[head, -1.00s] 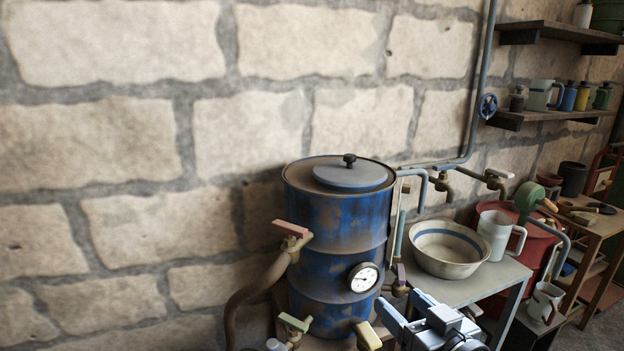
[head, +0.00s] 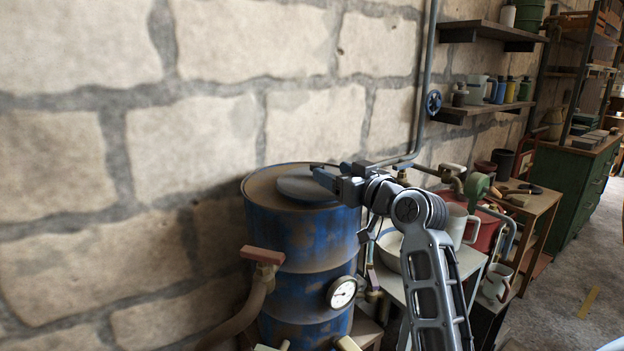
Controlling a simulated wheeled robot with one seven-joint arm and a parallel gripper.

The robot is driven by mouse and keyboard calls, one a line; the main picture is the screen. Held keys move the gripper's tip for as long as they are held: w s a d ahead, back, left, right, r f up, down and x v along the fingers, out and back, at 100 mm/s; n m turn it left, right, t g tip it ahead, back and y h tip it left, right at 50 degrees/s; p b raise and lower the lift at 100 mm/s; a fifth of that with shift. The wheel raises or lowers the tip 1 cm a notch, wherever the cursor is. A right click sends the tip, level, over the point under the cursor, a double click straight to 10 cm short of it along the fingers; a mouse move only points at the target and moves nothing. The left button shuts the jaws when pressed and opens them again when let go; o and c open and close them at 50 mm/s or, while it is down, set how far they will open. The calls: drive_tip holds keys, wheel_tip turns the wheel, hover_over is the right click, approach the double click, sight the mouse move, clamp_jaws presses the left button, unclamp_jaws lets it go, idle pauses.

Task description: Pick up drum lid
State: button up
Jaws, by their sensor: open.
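The drum lid (head: 296,188) is a round grey-blue disc lying on top of the rusty blue drum (head: 290,232). Its right part and its black knob are hidden or hard to make out behind my gripper (head: 318,170). My gripper is open and reaches in from the right over the lid, its fingers pointing left near where the knob stands. I cannot tell whether the fingers are around the knob or touching it. The lid lies flat on the drum.
A dial gauge (head: 342,292) and a red-handled valve (head: 262,255) are on the drum's front and left. A pipe (head: 424,80) runs down the wall behind. A bowl (head: 388,250) and a white jug (head: 455,226) stand close on the right, partly behind my arm.

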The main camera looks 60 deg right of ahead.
sight(321, 167)
drive_tip(key=p+x, duration=0.1)
drive_tip(key=x, duration=0.4)
drive_tip(key=shift+w+d+p, duration=0.2)
drive_tip(key=shift+w+p, duration=0.15)
drive_tip(key=shift+p, duration=0.05)
drive_tip(key=shift+c, duration=0.2)
clamp_jaws()
